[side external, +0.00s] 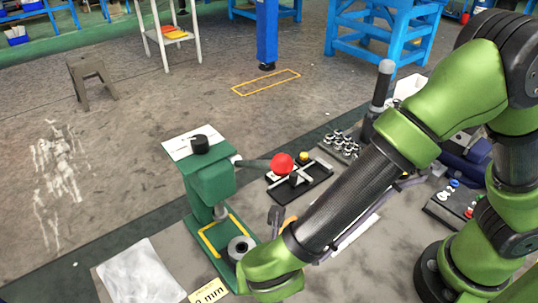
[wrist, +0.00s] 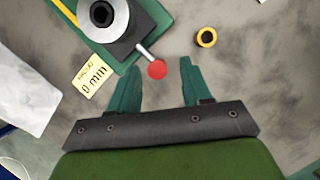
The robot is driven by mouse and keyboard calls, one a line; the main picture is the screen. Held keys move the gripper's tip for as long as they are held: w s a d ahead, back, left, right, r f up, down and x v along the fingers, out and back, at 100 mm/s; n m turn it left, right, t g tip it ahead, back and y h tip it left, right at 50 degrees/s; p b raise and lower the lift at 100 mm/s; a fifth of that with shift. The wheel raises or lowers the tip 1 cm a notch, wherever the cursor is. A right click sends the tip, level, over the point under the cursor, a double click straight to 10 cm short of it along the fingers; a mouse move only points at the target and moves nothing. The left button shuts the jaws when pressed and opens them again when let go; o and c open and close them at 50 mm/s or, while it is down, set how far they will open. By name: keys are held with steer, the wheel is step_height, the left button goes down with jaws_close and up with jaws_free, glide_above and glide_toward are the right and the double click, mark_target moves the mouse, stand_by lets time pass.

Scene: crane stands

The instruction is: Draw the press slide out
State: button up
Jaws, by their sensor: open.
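The green press (side external: 208,185) stands at the left of the table in the side external view, with a red-ball lever (side external: 282,162). Its slide shows in the wrist view as a dark block (wrist: 131,42) on the green base (wrist: 158,16), carrying a round grey piece (wrist: 88,27) with a dark centre. A short metal rod with a red knob (wrist: 157,70) sticks out of the block towards my gripper (wrist: 161,68). My gripper is open, its two teal fingers on either side of the red knob, with gaps visible. In the side external view my arm hides the knob and fingers.
A yellow card reading "0 mm" (wrist: 90,74) lies beside the press base. A white sheet (wrist: 24,95) lies further left. A yellow ring (wrist: 206,37) lies on the table right of the knob. A tray of small parts (side external: 338,145) stands behind my arm.

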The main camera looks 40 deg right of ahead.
steer(key=v, duration=1.6)
steer(key=shift+s+r, duration=0.15)
steer(key=shift+s, duration=0.05)
steer(key=w+d+r+m+y, duration=0.35)
steer(key=d+r+m, duration=0.35)
steer(key=d+r, duration=0.3)
steer(key=w+d+f+m+t, duration=0.1)
steer(key=d+f+m, duration=0.1)
steer(key=d+m, duration=0.8)
steer(key=w+d+f+m+t, duration=0.1)
steer(key=d+f+m+t, duration=0.1)
steer(key=d+m, duration=0.8)
steer(key=shift+w+d+f+m+t+y, duration=0.15)
steer(key=shift+d+f+m+t+y, duration=0.25)
steer(key=shift+m, duration=2.8)
steer(key=shift+a, duration=0.2)
